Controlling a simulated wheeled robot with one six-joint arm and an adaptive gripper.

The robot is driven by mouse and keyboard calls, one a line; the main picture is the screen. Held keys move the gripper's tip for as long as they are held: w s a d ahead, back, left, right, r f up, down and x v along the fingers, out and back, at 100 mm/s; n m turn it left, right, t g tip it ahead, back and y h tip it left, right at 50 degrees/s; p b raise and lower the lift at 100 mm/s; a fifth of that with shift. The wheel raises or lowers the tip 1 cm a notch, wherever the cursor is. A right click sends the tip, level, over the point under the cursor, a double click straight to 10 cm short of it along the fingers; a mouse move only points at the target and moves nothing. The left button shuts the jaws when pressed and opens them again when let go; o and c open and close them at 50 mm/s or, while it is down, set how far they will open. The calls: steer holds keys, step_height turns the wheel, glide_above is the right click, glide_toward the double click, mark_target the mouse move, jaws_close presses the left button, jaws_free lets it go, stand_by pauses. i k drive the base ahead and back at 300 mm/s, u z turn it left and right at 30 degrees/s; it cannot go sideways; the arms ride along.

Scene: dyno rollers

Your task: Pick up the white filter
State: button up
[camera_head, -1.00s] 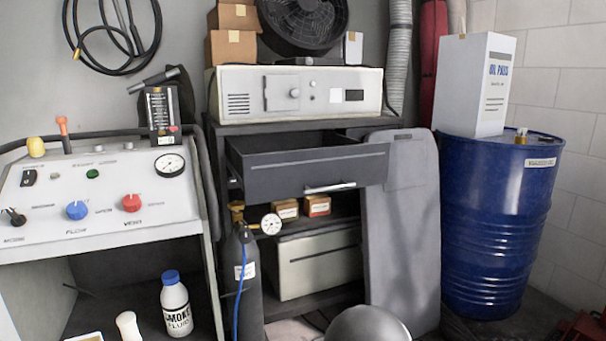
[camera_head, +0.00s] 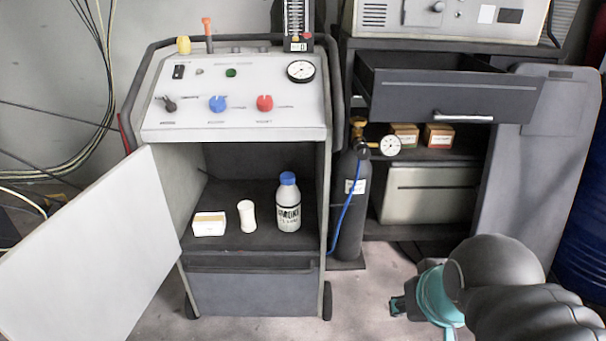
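A small white waisted cylinder (camera_head: 247,216), which looks like the white filter, stands upright on the dark shelf (camera_head: 240,242) inside the open cart. It is between a small white box (camera_head: 209,224) on its left and a white smoke-fluid bottle (camera_head: 288,208) with a blue cap on its right. My gripper (camera_head: 397,306) is low at the right, outside the cart and well apart from the cylinder. Only its small dark end shows beyond my teal wrist, and its finger opening cannot be made out.
The cart's white door (camera_head: 90,250) hangs open at the left. A dark gas cylinder (camera_head: 352,205) with a gauge and blue hose stands right of the cart. An open dark drawer (camera_head: 445,95) juts out at the upper right. Floor before the cart is clear.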

mark_target(248, 225)
steer(key=z, duration=2.5)
steer(key=k, duration=1.1)
steer(key=u, duration=1.5)
